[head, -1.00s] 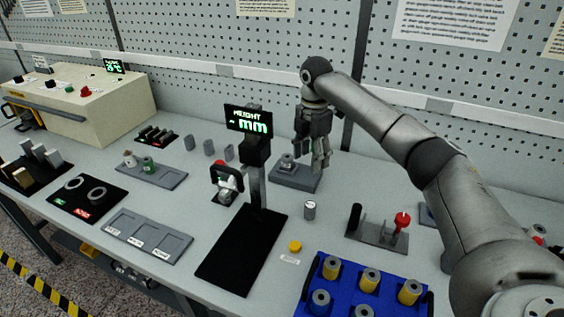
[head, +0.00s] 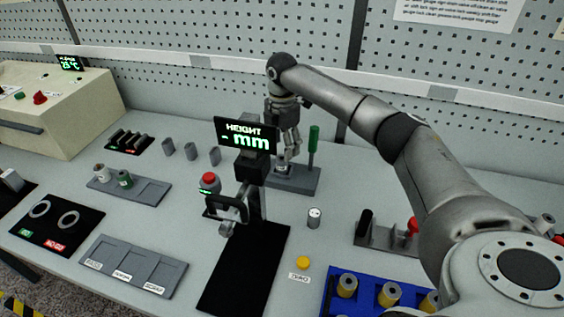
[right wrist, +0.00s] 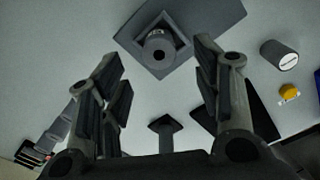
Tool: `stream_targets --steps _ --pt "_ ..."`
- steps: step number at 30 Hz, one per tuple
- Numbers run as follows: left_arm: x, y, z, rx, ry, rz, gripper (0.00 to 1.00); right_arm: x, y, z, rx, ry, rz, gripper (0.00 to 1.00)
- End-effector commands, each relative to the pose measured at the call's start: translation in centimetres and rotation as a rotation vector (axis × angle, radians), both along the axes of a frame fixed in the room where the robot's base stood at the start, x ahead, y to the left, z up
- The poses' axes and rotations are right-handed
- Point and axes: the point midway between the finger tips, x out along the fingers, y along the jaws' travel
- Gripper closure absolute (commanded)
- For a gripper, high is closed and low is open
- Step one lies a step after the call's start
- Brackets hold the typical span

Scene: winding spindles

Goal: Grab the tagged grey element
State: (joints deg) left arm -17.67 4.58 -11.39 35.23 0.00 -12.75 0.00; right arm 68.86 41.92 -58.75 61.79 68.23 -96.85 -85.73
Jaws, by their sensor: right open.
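A small grey cylinder with a white label (head: 314,217) stands alone on the bench, right of the height gauge. In the right wrist view the same labelled cylinder (right wrist: 279,55) is at the right, outside the fingers. My right gripper (head: 287,155) is open and empty, above the grey fixture (head: 303,184) behind the gauge. In the right wrist view its spread fingers (right wrist: 160,70) point toward a grey hollow piece (right wrist: 160,48) in the fixture's square seat. The gripper partly hides that piece in the head view. My left gripper is not in view.
The height gauge (head: 247,134) stands just left of the labelled cylinder. A green-handled post (head: 314,140) rises from the fixture. A yellow button (head: 303,262), a lever stand (head: 385,236) and a blue tray (head: 333,292) of yellow spools are nearer. Bench around the cylinder is clear.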

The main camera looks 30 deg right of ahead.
Motion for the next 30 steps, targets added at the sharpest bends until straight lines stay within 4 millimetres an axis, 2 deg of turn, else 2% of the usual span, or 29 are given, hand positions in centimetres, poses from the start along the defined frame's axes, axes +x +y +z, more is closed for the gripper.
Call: stream_targets --steps 3,6,13,16,22,30 --pt "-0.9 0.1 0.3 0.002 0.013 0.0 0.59 -0.1 0.0 -0.7 0.0 0.001 0.001 0.42" --pt "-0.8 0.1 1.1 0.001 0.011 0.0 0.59 -0.3 -0.2 -1.8 -0.001 0.004 0.0 0.42" --pt "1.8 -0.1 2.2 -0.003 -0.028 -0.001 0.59 -0.3 -0.3 -5.1 0.001 0.0 0.001 0.42" --pt "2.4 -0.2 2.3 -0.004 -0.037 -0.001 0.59 -0.3 -0.3 -5.6 0.0 0.0 0.001 0.42" --pt "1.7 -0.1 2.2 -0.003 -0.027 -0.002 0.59 -0.3 -0.3 -5.7 0.0 -0.001 0.002 0.42" --pt "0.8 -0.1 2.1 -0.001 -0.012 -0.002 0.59 -0.3 -0.3 -5.6 0.0 -0.001 0.002 0.76"
